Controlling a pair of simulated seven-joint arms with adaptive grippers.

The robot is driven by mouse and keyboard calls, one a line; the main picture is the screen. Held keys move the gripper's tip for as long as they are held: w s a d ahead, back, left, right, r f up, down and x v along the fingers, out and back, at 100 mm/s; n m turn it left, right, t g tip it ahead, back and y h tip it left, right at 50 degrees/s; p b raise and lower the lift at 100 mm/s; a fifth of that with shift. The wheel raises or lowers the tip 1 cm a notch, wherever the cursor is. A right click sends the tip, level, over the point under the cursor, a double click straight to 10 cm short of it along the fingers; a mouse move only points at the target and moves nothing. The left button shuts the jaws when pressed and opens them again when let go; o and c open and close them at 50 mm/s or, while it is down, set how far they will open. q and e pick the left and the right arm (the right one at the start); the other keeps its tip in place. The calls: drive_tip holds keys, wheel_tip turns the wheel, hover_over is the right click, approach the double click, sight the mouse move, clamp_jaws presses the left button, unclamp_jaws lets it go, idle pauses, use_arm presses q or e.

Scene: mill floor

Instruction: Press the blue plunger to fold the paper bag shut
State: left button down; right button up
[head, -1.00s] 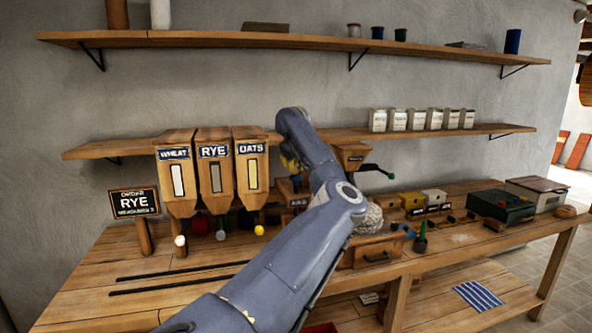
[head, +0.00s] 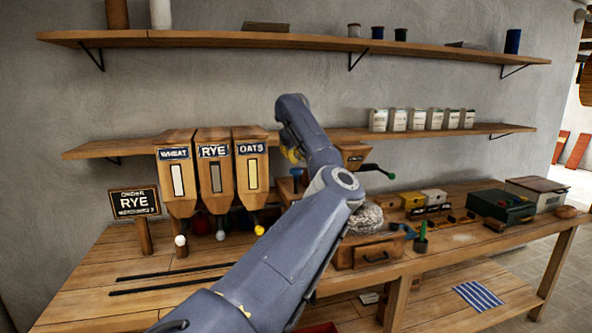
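My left arm reaches across the middle of the head view, and its upper end bends down behind its own link. My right gripper is out of view.
The wooden bench (head: 210,262) carries hoppers marked WHEAT (head: 175,178), RYE (head: 215,175) and OATS (head: 252,172), an order sign reading RYE (head: 134,201), a mill with a green-tipped crank (head: 378,169) and a dark green box (head: 501,206). The bench's front left is largely clear.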

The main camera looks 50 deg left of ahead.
use_arm(q)
drive_tip(key=shift+r, duration=0.1)
drive_tip(key=shift+r, duration=2.4)
